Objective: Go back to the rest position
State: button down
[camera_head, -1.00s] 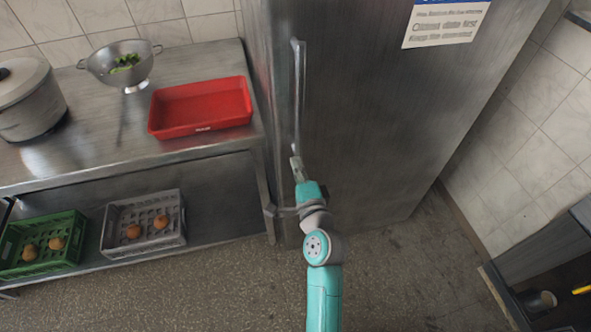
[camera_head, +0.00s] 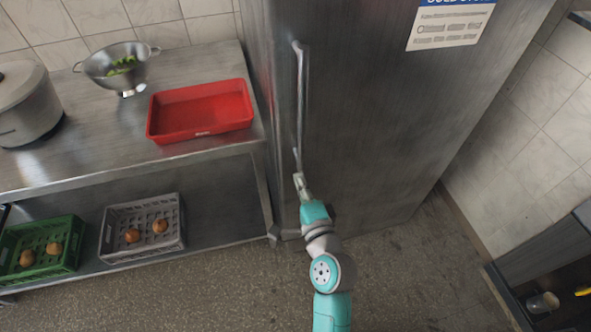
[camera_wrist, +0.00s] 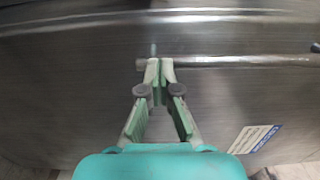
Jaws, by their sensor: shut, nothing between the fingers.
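My gripper (camera_head: 297,165) is in front of the tall steel cold-store cabinet (camera_head: 385,120), near the lower end of its long vertical handle (camera_head: 300,100). In the wrist view, my gripper (camera_wrist: 157,66) has its fingertips together with nothing between them. The handle (camera_wrist: 240,61) runs across that view just beyond the tips. I cannot tell whether the tips touch it. The cabinet door looks shut.
A steel bench (camera_head: 90,167) at the left carries a red tray (camera_head: 200,132), a colander (camera_head: 97,74) and a pot (camera_head: 28,125). Below are a green crate (camera_head: 72,264) and a grey crate (camera_head: 140,255) with round brown items. A dark shelf unit (camera_head: 545,250) stands at the right. The floor between is clear.

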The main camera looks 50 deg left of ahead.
jog(key=v, duration=0.8)
jog(key=shift+w+d, duration=0.2)
jog(key=shift+d, duration=0.15)
jog(key=shift+d+f, duration=0.1)
jog(key=s+d+f+t+h, duration=0.1)
jog(key=d+f+t+h, duration=0.15)
jog(key=d, duration=0.75)
jog(key=s+d+f+t+h, duration=0.2)
jog(key=d+f+h, duration=0.2)
jog(key=d, duration=0.5)
jog(key=s+d+f+t+h, duration=0.1)
jog(key=d+f+t+h, duration=0.25)
jog(key=d, duration=0.65)
jog(key=s+d+r+n+h, duration=0.2)
jog(key=s+d+r+h, duration=0.1)
jog(key=s+d, duration=0.5)
jog(key=s+d+r+n+h, duration=0.2)
jog(key=s+d+r+h, duration=0.1)
jog(key=s+d, duration=0.5)
jog(key=shift+s+r+h, duration=0.4)
jog(key=shift+s+r, duration=0.3)
jog(key=shift+s, duration=0.35)
